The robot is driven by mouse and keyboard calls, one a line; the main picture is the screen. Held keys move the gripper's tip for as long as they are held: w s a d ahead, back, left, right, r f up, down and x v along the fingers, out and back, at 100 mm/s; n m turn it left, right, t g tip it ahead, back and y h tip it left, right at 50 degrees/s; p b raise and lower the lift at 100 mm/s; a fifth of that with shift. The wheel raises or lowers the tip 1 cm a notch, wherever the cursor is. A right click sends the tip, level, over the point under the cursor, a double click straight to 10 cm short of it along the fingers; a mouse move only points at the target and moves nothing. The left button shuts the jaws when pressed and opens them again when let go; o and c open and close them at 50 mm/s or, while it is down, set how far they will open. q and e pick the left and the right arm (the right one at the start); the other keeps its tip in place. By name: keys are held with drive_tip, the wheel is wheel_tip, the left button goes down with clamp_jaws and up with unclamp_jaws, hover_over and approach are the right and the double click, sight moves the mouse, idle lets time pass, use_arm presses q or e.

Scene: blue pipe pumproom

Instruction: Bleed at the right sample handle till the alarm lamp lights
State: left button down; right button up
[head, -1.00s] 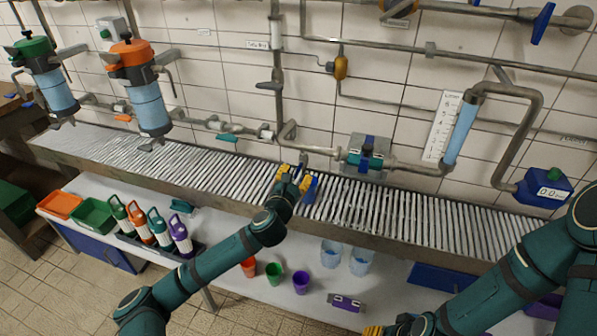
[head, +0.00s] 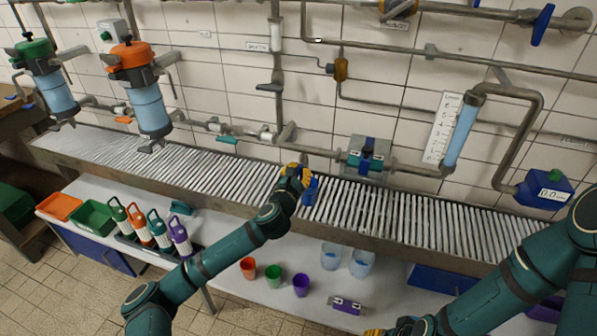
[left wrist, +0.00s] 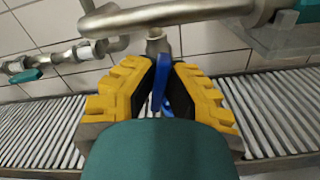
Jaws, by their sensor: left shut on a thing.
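My left gripper (head: 293,176) is at the pipe in front of the wall, above the roller rack. In the left wrist view its yellow-padded fingers (left wrist: 164,72) are closed around a thin blue handle (left wrist: 158,84) below a grey pipe fitting. A blue part (head: 310,190) also shows beside the gripper in the head view; I take it for part of the same tap. My right gripper (head: 374,332) shows only as a yellow edge at the bottom, so its opening is hidden. A small grey box (head: 107,31) with a green button or lamp is on the wall; I cannot tell which.
A blue box (head: 544,190) reading about 0.0 hangs at the right, near a blue sight tube (head: 460,135) with a scale. The roller rack (head: 400,212) runs under the pipes. Cups, including a purple one (head: 301,285), and bottles (head: 160,228) stand on the lower shelf.

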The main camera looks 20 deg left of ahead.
use_arm(q)
drive_tip(key=shift+r+m, duration=0.1)
drive_tip(key=shift+m, duration=0.2)
drive_tip(key=shift+m+p, duration=0.6)
drive_tip(key=shift+m, duration=0.6)
drive_tip(key=m, duration=0.3)
drive_tip(key=shift+d+m+p, duration=0.1)
drive_tip(key=shift+m+p, duration=0.2)
drive_tip(key=shift+p, duration=0.1)
drive_tip(key=m, duration=0.3)
drive_tip(key=shift+m+p, duration=0.3)
drive_tip(key=m, duration=0.4)
drive_tip(key=shift+f+m, duration=0.2)
drive_tip(key=shift+m, duration=0.1)
drive_tip(key=c, duration=1)
unclamp_jaws()
drive_tip(key=shift+d, duration=0.1)
drive_tip(key=shift+c, duration=0.2)
